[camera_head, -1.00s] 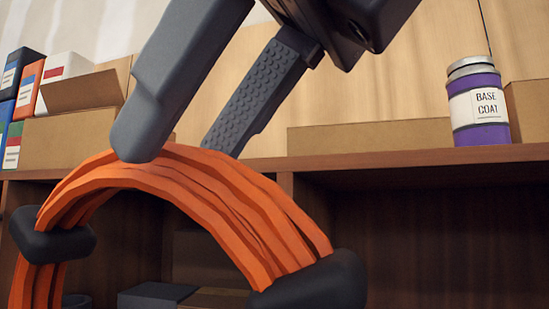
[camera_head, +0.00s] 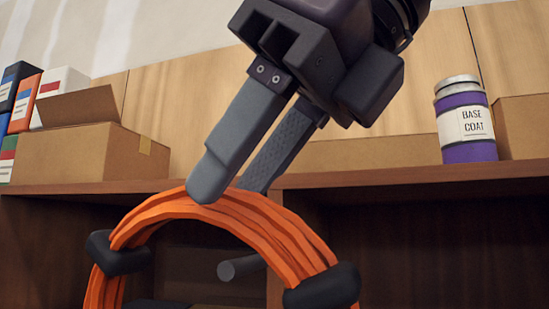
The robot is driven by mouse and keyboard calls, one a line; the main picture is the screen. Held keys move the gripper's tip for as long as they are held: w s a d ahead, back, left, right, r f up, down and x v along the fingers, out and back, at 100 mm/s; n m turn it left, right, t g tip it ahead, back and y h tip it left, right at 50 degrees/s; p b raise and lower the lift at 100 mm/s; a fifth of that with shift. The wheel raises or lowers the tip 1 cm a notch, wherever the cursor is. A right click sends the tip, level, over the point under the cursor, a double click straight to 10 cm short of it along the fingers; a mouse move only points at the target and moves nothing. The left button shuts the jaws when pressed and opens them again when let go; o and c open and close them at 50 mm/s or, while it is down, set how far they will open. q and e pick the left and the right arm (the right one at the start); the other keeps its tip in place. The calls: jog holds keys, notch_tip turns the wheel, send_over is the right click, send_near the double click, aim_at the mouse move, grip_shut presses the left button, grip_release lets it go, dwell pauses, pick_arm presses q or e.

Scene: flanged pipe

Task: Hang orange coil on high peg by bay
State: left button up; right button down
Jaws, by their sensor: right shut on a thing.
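The orange coil (camera_head: 200,209) fills the lower middle of the head view, with black ties (camera_head: 118,253) on its left and right sides. Its bottom is cut off by the frame edge. My right gripper (camera_head: 228,192) comes from the top and is shut on the top of the coil, one finger in front and one behind. A dark grey round peg (camera_head: 242,267) shows through the coil's opening, below the top arc. The coil's top is above the peg in the picture; I cannot tell their gap in depth. My left gripper is not in view.
A wooden shelf (camera_head: 420,172) with open bays below runs behind the coil. On it stand an open cardboard box (camera_head: 60,153), binders (camera_head: 60,82), a purple base coat can (camera_head: 466,120) and more cardboard boxes (camera_head: 525,125). An upright divider (camera_head: 274,292) stands behind the peg.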

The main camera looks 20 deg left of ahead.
jog(key=shift+w+a, duration=0.1)
jog(key=shift+w, duration=0.9)
jog(key=shift+w+d+f, duration=0.1)
jog(key=shift+w+f, duration=0.1)
jog(key=shift+w, duration=0.65)
jog(key=shift+w+d+f, duration=0.1)
jog(key=shift+w+f, duration=0.15)
jog(key=shift+w, duration=0.55)
jog(key=shift+w+f, duration=0.2)
jog(key=shift+w, duration=0.65)
jog(key=c, duration=0.9)
grip_release()
jog(key=shift+o, duration=0.4)
jog(key=shift+s, duration=0.1)
jog(key=shift+a+f, duration=0.1)
